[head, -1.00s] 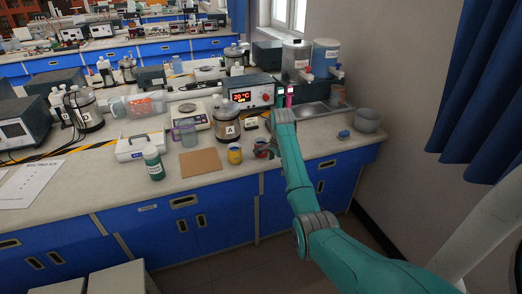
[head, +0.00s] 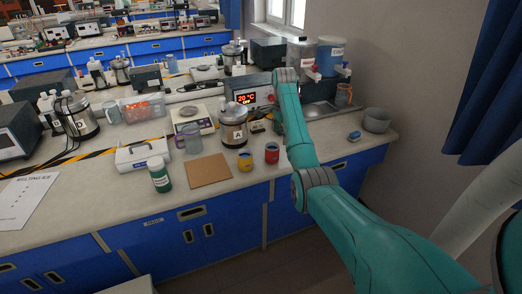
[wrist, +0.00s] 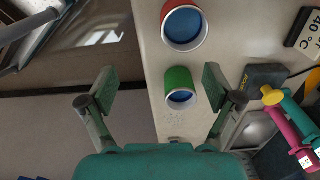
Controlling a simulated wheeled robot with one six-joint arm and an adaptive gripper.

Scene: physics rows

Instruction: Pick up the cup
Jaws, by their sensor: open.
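A red cup (head: 272,154) and a yellow cup (head: 245,161) stand upright near the bench's front edge in the head view. In the wrist view, a red cup (wrist: 185,27) with a blue inside is at the top. A smaller-looking green cup (wrist: 180,88), also blue inside, stands below it. My gripper (wrist: 160,88) is open and empty. The green cup appears between its spread fingers, nearer the right one; I cannot tell the height gap. No finger visibly touches it. In the head view my arm hides the green cup and most of the gripper.
A steel vessel marked A (head: 233,136), a red-display heater box (head: 252,93) and a brown board (head: 209,171) stand left of my arm. A grey bowl (head: 376,121) and blue block (head: 354,136) are right.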

